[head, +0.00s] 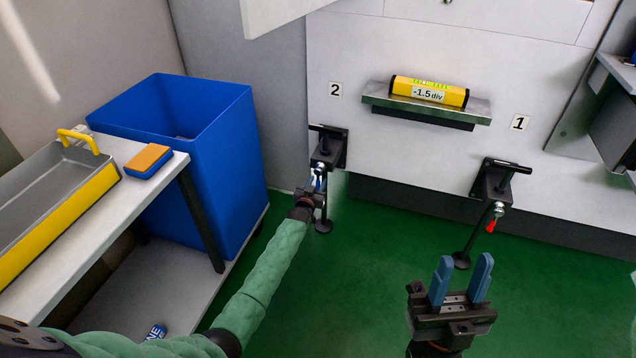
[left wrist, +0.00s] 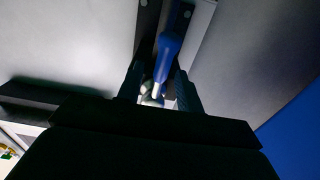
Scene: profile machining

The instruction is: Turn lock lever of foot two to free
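Foot two (head: 331,146) is a black bracket on the machine's front, beside the label 2 (head: 335,90). Its lock lever shows in the left wrist view as a blue handle (left wrist: 167,55) on a bright metal stem. My left gripper (head: 318,183) is at this foot and partly covers it in the head view. In the left wrist view its dark fingers stand on both sides of the lever, seemingly with gaps; contact is hard to see. My right gripper (head: 461,280) is open and empty, below foot one (head: 492,182), whose lever (head: 491,223) is red.
A level (head: 429,92) reading "-1.5 div" lies on a shelf plate (head: 385,101) above the feet. A blue bin (head: 215,150) stands left of my left arm. A table (head: 165,170) holds a tray (head: 60,225) and an orange-blue block (head: 149,161). The green floor (head: 370,270) between the grippers is clear.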

